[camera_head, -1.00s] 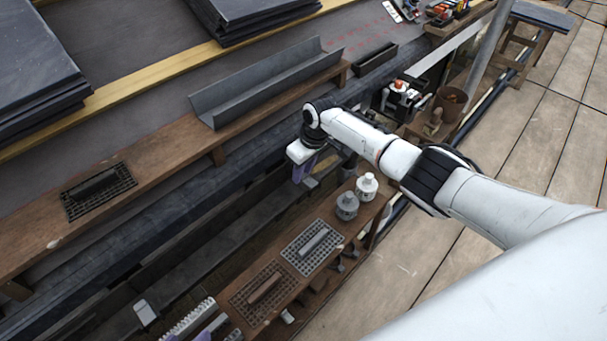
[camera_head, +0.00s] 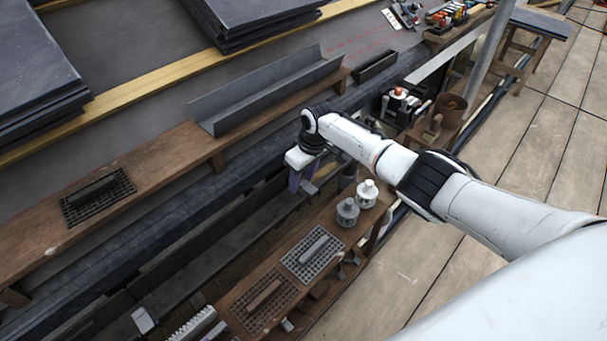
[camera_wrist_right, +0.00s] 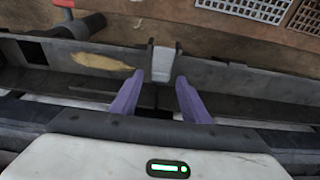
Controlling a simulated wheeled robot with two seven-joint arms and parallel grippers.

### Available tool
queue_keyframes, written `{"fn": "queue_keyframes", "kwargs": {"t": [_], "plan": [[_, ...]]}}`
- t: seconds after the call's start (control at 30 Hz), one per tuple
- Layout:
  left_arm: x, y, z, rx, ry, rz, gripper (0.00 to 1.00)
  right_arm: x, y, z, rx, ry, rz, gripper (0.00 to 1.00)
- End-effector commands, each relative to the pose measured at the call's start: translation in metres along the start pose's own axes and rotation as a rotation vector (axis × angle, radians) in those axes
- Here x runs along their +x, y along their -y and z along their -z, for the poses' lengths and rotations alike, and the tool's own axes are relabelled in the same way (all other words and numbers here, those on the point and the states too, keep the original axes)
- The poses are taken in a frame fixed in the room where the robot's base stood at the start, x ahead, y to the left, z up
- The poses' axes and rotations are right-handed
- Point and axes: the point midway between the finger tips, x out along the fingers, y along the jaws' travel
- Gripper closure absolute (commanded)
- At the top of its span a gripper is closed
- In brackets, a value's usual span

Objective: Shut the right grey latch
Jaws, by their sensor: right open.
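The right grey latch (camera_wrist_right: 163,62) stands up at the gutter's edge in the right wrist view, pale grey between two dark side lugs. My right gripper (camera_wrist_right: 155,95) is open and empty. Its two purple fingers point toward the latch, one to each side of its line, with no clear contact. Another grey latch (camera_head: 143,319) shows at the lower left. My left gripper cannot be made out.
A grey metal trough (camera_head: 265,92) rests on the plank behind. Slate stacks (camera_head: 250,15) lie beyond.

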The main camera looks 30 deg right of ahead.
Motion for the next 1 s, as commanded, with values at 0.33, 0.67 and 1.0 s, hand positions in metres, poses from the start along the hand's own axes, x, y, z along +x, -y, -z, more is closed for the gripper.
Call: {"fn": "queue_keyframes", "kwargs": {"t": [0.33, 0.67, 1.0], "plan": [[-0.031, 0.011, 0.009, -0.064, -0.105, 0.071, 0.58, -0.062, -0.001, 0.001, 0.000, -0.001, -0.001, 0.58], [-0.048, 0.018, 0.010, -0.086, -0.177, 0.112, 0.58, -0.100, 0.000, -0.001, 0.000, 0.002, 0.000, 0.58], [-0.048, 0.019, 0.009, -0.086, -0.182, 0.114, 0.58, -0.101, 0.000, -0.001, 0.001, 0.002, 0.000, 0.58]]}}
